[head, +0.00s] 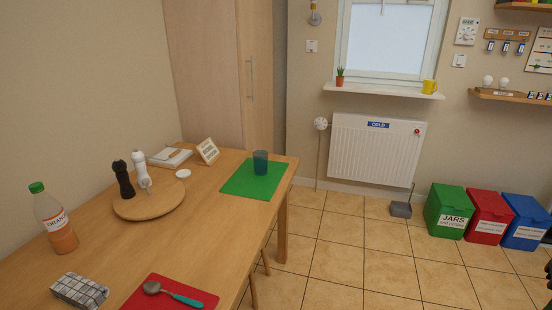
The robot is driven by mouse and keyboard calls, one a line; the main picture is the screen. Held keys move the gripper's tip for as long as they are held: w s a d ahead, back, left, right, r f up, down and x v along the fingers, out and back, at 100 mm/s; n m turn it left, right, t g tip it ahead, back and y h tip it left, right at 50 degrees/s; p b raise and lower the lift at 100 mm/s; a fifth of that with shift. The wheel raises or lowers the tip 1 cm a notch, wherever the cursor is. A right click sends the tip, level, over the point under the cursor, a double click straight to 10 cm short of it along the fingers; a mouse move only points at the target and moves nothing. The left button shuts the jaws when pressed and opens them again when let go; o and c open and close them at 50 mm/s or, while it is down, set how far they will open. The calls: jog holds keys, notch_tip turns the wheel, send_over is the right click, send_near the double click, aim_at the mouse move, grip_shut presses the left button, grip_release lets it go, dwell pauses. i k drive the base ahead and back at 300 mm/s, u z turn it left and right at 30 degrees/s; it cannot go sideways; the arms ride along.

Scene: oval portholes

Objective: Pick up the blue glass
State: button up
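The blue glass (260,162) is a translucent dark teal-blue tumbler. It stands upright on a green placemat (243,187) near the far right corner of the wooden table (217,201). Nothing is touching the glass, and its whole visible side is clear. My gripper does not show in the head view.
A round board (128,209) holds a black mill (123,179) and a white mill (138,168). A juice bottle (55,219), a folded cloth (79,291) and a red mat (158,294) with a spoon lie nearer. The tiled floor (345,245) right of the table is open.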

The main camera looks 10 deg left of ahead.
aim_at(260, 158)
jog(key=u, duration=0.25)
jog(key=i, duration=1.35)
jog(key=u, duration=0.15)
